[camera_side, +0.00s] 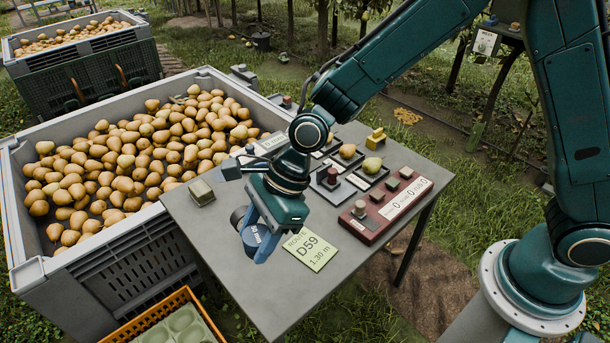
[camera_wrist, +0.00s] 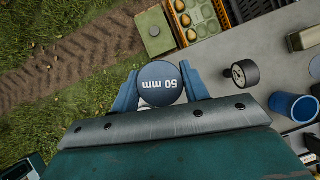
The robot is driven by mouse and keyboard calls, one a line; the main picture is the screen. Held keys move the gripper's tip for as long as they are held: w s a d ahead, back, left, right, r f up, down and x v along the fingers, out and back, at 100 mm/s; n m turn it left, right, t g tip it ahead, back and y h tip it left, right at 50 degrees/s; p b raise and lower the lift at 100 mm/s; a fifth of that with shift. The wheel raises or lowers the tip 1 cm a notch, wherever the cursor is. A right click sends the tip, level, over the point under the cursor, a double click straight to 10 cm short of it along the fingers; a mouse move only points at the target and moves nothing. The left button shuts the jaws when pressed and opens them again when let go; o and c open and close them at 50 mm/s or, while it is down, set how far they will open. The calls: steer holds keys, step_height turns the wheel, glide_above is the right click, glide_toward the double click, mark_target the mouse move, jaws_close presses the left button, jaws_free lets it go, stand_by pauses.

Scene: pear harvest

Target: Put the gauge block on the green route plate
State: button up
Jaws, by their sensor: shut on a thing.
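The gauge block (camera_wrist: 160,80) is a dark blue round piece marked "50 mm", between the two blue fingers of my gripper (camera_wrist: 160,92) in the wrist view. It also shows in the side view (camera_side: 251,236), partly covered by my gripper (camera_side: 258,241). My gripper is shut on it. The green route plate (camera_side: 310,249), pale green and marked "D59 1.30 m", lies flat near the table's front edge. My gripper is just left of the plate in the side view. The gap below the block cannot be judged.
The grey table (camera_side: 285,308) carries a red-brown panel (camera_side: 368,224) with buttons on the right and an olive block (camera_side: 201,192) on the left. A dark round gauge (camera_wrist: 240,73) and a blue cup (camera_wrist: 295,106) stand close by. A large pear bin (camera_side: 120,262) adjoins the table.

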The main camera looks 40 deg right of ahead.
steer(key=w+d+m+t+h, duration=0.1)
steer(key=w+d+m, duration=0.15)
steer(key=d, duration=0.55)
steer(key=w+d+m+t, duration=0.2)
steer(key=d+m, duration=0.1)
steer(key=d, duration=0.5)
glide_above(301, 248)
steer(key=s+d, duration=0.2)
steer(key=f, duration=1.5)
steer(key=shift+w+a+f, duration=0.15)
steer(key=shift+w+f, duration=0.05)
steer(key=shift+w, duration=0.05)
steer(key=shift+f, duration=0.1)
steer(key=shift+f, duration=1.8)
steer(key=shift+f, duration=0.15)
steer(key=o, duration=1)
